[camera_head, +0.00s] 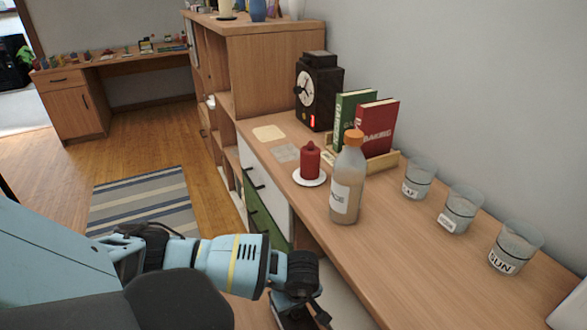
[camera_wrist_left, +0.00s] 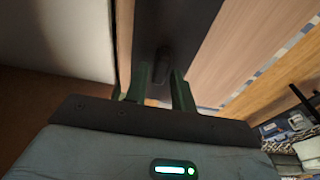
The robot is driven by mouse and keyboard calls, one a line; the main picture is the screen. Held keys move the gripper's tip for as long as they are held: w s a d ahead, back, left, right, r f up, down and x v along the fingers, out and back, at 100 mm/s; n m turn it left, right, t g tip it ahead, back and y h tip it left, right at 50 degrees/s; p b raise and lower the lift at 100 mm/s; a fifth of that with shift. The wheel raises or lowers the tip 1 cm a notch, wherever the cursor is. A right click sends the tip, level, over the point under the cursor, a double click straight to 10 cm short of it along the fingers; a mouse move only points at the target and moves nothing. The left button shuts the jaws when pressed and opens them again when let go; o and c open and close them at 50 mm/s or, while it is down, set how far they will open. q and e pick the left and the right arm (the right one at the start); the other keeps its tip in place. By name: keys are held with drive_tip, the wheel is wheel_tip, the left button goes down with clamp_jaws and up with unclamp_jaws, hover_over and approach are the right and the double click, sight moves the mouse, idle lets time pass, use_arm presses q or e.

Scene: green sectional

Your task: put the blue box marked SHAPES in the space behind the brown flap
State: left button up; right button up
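My left arm reaches in from the left in the head view, and its gripper (camera_head: 297,312) is low at the front of the wooden cabinet, partly cut off by the bottom edge. In the left wrist view the two green fingers (camera_wrist_left: 162,82) are apart, with a dark panel (camera_wrist_left: 165,25) ahead of them. A small dark protrusion, perhaps a handle, shows between the fingertips; I cannot tell whether they touch it. I cannot tell whether this panel is the brown flap. I cannot make out the blue box marked SHAPES. My right gripper is out of view.
The cabinet top (camera_head: 400,265) holds an orange-capped bottle (camera_head: 346,185), a red candle (camera_head: 310,160), several labelled glass jars (camera_head: 456,210), books (camera_head: 374,128) and a black clock (camera_head: 318,90). A white door (camera_head: 262,190) and a green door (camera_head: 265,220) front the cabinet. A striped rug (camera_head: 145,205) lies on the floor.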

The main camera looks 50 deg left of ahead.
use_arm(q)
drive_tip(key=shift+o, duration=1.4)
drive_tip(key=shift+r, duration=0.1)
drive_tip(key=r, duration=0.3)
drive_tip(key=d+r, duration=0.1)
drive_tip(key=r, duration=0.2)
drive_tip(key=shift+s+d+r+p, duration=0.2)
drive_tip(key=shift+r+p, duration=0.1)
drive_tip(key=shift+p, duration=0.1)
drive_tip(key=shift+r, duration=0.45)
drive_tip(key=shift+d, duration=0.1)
